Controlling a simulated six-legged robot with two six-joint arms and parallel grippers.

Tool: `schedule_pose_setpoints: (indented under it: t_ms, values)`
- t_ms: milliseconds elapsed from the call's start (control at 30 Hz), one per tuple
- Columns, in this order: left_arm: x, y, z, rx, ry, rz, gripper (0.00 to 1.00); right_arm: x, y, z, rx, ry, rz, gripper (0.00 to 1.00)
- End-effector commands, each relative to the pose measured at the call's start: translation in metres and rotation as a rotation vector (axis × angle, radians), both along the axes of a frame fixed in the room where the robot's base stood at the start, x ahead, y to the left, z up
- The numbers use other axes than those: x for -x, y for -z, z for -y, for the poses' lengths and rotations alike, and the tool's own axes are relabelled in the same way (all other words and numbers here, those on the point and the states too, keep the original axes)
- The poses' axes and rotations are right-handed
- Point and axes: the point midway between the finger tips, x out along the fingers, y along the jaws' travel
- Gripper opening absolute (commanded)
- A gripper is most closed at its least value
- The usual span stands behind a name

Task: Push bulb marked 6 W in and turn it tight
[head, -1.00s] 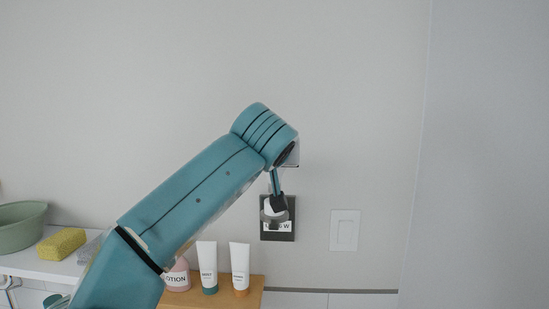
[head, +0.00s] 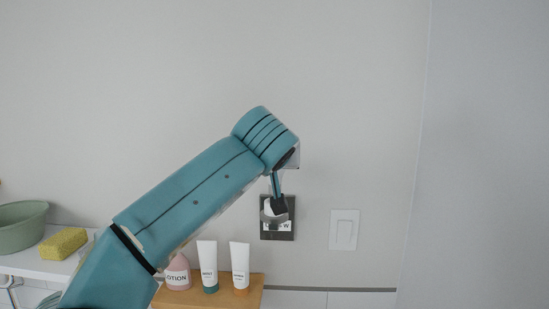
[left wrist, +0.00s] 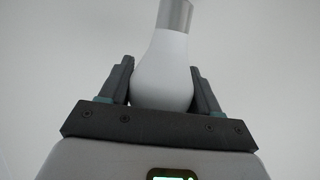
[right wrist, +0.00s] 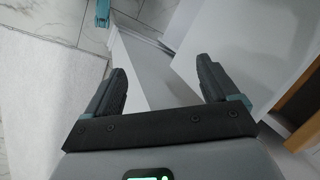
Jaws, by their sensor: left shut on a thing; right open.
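In the head view my left gripper (head: 276,204) is at a dark wall plate (head: 268,236) with a white label whose text ends in "W"; the rest of the label is covered. In the left wrist view a white bulb (left wrist: 166,72) with a grey metal base (left wrist: 176,15) sits between the fingers of my left gripper (left wrist: 163,70), which is shut on it. The base points away from the gripper and leaves the frame at the top, so its seating in a socket is hidden. My right gripper (right wrist: 160,82) is open and empty above the floor.
A white switch (head: 344,230) is on the wall right of the plate. Below left, a wooden shelf (head: 252,292) holds a pink lotion bottle (head: 178,272) and two white tubes (head: 208,264). Farther left are a yellow sponge (head: 63,243) and a green bowl (head: 22,228).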

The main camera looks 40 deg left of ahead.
Motion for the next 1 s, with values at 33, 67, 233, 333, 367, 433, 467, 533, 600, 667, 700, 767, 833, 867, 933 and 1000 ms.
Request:
schedule_pose_setpoints:
  t_ms: [33, 67, 233, 333, 367, 433, 467, 533, 600, 667, 700, 767, 833, 867, 933, 1000]
  values:
    - [0.0, -0.002, 0.0, -0.001, -0.001, -0.001, 0.33, 0.0, -0.004, 0.0, 0.0, 0.0, 0.0, 0.88]
    - [-0.001, -0.002, -0.001, -0.001, -0.001, -0.001, 0.33, 0.0, -0.005, 0.0, 0.0, 0.0, 0.0, 0.88]
    - [-0.002, -0.001, -0.001, 0.0, -0.001, -0.001, 0.33, 0.0, -0.009, 0.0, 0.0, 0.0, 0.0, 0.88]
    - [-0.003, 0.0, -0.001, 0.0, -0.001, 0.0, 0.33, 0.0, -0.009, 0.0, 0.0, 0.0, 0.0, 0.88]
    - [-0.003, 0.0, -0.001, 0.0, -0.001, 0.0, 0.33, 0.0, -0.009, 0.0, 0.0, 0.0, 0.0, 0.88]
    - [-0.003, 0.0, -0.001, 0.0, -0.001, 0.0, 0.33, 0.0, -0.009, 0.0, 0.0, 0.0, 0.0, 0.88]
    - [-0.003, 0.0, -0.001, 0.0, -0.001, 0.0, 0.33, 0.0, -0.009, 0.0, 0.0, 0.0, 0.0, 0.88]
    - [-0.002, 0.0, -0.001, 0.0, -0.001, 0.0, 0.33, 0.0, -0.008, 0.0, 0.0, 0.0, 0.0, 0.88]
    - [-0.002, 0.001, -0.001, 0.0, -0.001, 0.0, 0.33, 0.0, -0.008, 0.0, 0.0, 0.0, 0.0, 0.88]
    - [-0.002, 0.002, -0.001, 0.0, -0.001, 0.0, 0.33, 0.0, -0.007, 0.0, 0.0, 0.0, 0.0, 0.88]
    - [-0.002, 0.003, -0.001, 0.0, -0.001, 0.0, 0.33, 0.0, -0.007, 0.0, 0.0, 0.0, 0.0, 0.88]
    - [-0.002, 0.004, -0.001, -0.001, -0.001, -0.001, 0.33, 0.0, -0.006, 0.0, 0.0, 0.0, 0.0, 0.88]
    - [-0.002, 0.005, -0.001, -0.001, -0.001, -0.001, 0.33, 0.0, -0.006, 0.0, 0.0, 0.0, 0.0, 0.88]
    - [-0.002, 0.006, -0.001, -0.001, -0.001, -0.001, 0.33, 0.0, -0.005, 0.0, 0.0, 0.0, 0.0, 0.88]
    - [-0.002, 0.008, -0.001, -0.001, -0.001, -0.001, 0.33, 0.0, -0.005, 0.0, 0.0, 0.0, 0.0, 0.88]
    - [-0.002, 0.009, -0.001, -0.001, -0.001, -0.001, 0.33, 0.0, -0.004, 0.0, 0.0, 0.0, 0.0, 0.88]
